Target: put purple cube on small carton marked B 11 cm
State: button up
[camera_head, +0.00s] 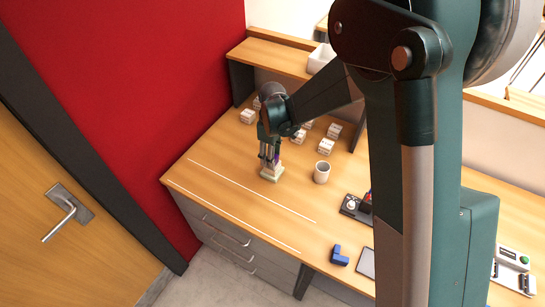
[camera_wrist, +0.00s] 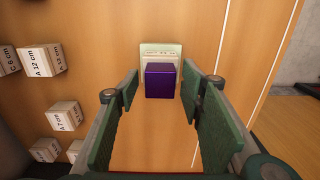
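The purple cube (camera_wrist: 160,80) is between the fingers of my gripper (camera_wrist: 160,88) in the wrist view, with a narrow gap visible on each side. My gripper (camera_head: 268,158) is open, pointing down over a small pale carton (camera_head: 270,167) near the left of the table. In the wrist view the cube hides most of this carton; only its far part (camera_wrist: 160,50) shows, on a pale green base (camera_wrist: 147,44). I cannot read its marking. Whether the cube rests on the carton or hangs just above it is not clear. In the head view only a sliver of purple shows by the fingertips.
A mug (camera_head: 322,172) stands to the right of the carton. Several white cartons (camera_head: 325,146) stand behind, some lettered, such as A 12 cm (camera_wrist: 42,62). A blue block (camera_head: 339,256) and a control box (camera_head: 355,209) are nearer the front right. The front left tabletop is clear.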

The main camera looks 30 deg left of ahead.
notch_tip(320, 180, up, 12)
dwell(0.6)
jog(key=shift+f, duration=0.15)
dwell(0.5)
jog(key=d+r+m+t, duration=0.1)
jog(key=d+r+m, duration=0.2)
jog(key=d+r, duration=0.55)
jog(key=d+r+m+t+y, duration=0.1)
jog(key=d+r+m, duration=0.2)
jog(key=d, duration=1)
jog(key=d+r+m+t, duration=0.15)
jog(key=d+r, duration=0.35)
jog(key=d, duration=0.6)
jog(key=s+d+m+t, duration=0.1)
jog(key=s+d+m, duration=0.2)
jog(key=s+d, duration=0.2)
jog(key=s+d+m+t, duration=0.1)
jog(key=s+d+m, duration=0.3)
jog(key=d, duration=0.7)
jog(key=s+d+m+t+h, duration=0.1)
jog(key=s+d+m, duration=0.2)
jog(key=s+d, duration=0.4)
jog(key=shift+s+d+r+t, duration=0.15)
jog(key=shift+d+t, duration=0.2)
jog(key=shift+d, duration=0.65)
